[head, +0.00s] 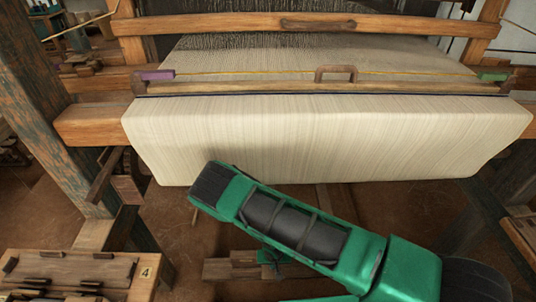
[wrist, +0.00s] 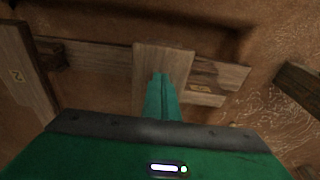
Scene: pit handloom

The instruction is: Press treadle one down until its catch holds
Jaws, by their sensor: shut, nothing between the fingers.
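In the wrist view my gripper (wrist: 163,97) is shut and empty, its green fingers together. They point down at a wooden treadle plank (wrist: 160,58) in the middle, covering part of it; I cannot tell whether they touch it. No number is readable on this plank, so I cannot confirm that it is treadle one. A plank marked 2 (wrist: 30,75) lies to the left. No catch can be made out. In the head view my arm crosses the picture, and the gripper (head: 272,258) shows small below it, by low wooden pieces (head: 230,270).
A dark beam (wrist: 300,90) stands at far right. The cloth roll (head: 320,140) hangs above my arm.

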